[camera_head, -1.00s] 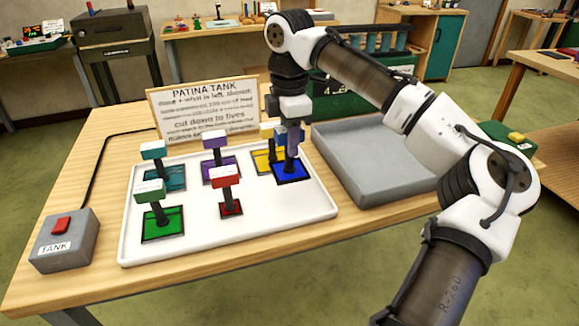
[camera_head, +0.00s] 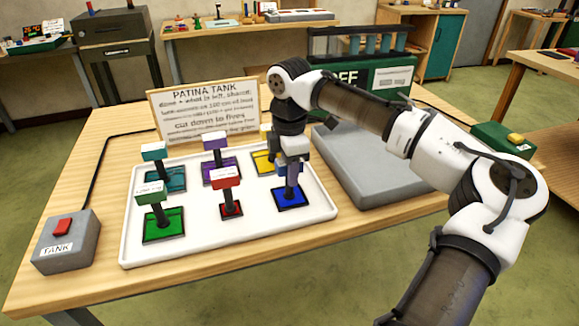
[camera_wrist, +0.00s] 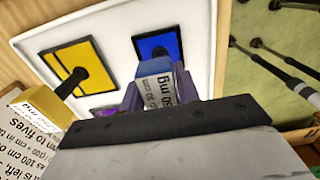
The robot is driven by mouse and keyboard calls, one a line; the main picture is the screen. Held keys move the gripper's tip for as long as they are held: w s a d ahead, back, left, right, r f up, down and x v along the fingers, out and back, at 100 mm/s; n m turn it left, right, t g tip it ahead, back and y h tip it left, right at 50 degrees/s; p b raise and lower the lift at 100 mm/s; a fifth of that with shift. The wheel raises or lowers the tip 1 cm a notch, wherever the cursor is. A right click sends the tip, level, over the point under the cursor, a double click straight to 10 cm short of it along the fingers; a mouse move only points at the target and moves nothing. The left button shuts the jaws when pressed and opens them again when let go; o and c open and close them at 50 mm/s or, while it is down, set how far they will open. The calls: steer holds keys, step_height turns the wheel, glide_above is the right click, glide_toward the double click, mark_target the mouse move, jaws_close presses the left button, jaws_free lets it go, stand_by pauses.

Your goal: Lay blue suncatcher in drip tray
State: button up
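The blue suncatcher (camera_head: 290,198) is at the front right of the white tray (camera_head: 245,235), which I take as the drip tray. Its blue pane looks flat on the tray; I cannot tell whether it bears fully. My gripper (camera_head: 290,165) is above it, pointing down. In the wrist view, the purple fingers (camera_wrist: 160,92) are on both sides of the labelled blue handle block (camera_wrist: 155,68) and look closed on it. The blue pane (camera_wrist: 160,45) shows beyond the block.
Green (camera_head: 162,224), red (camera_head: 231,209), teal (camera_head: 171,179), purple (camera_head: 221,171) and yellow (camera_head: 262,162) suncatchers stand in the tray. A grey flat-topped tank (camera_head: 385,180) is to the right. A sign (camera_head: 203,112) stands behind. A red-button box (camera_head: 66,241) is at left.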

steer(key=o, duration=0.4)
steer(key=shift+r, duration=0.15)
step_height(320, 180, up, 12)
steer(key=shift+b, duration=0.45)
